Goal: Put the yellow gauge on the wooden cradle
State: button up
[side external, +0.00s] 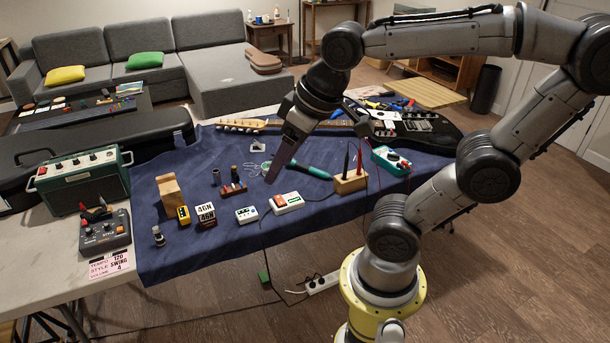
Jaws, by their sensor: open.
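The yellow gauge (183,214) is a small yellow and dark piece on the blue cloth, at the left front. A light wooden block that looks like the wooden cradle (168,191) stands just behind and to the left of it. The gauge and cradle are close together; I cannot tell whether they touch. My gripper (271,179) is open and points down over the middle of the cloth, well to the right of both. Its fingers overlap in this view, and I see nothing held between them.
Near my gripper are a red-and-white box (286,203), a white pedal (246,215) and a teal-handled tool (309,170). A wooden block with upright probes (351,182) and a teal meter (391,161) stand right. Black-and-white string packs (206,214) lie beside the gauge. A guitar (425,127) lies behind.

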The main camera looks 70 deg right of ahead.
jog(key=s, duration=0.1)
jog(key=s+f, duration=0.1)
jog(key=s, duration=0.1)
jog(key=shift+s+a+f+n+t, duration=0.15)
jog(key=shift+s+f+n+t, duration=0.05)
jog(key=shift+f+n+t, duration=0.15)
jog(key=shift+s+f, duration=0.25)
jog(key=shift+s, duration=0.15)
jog(key=c, duration=0.4)
jog(key=shift+o, duration=0.2)
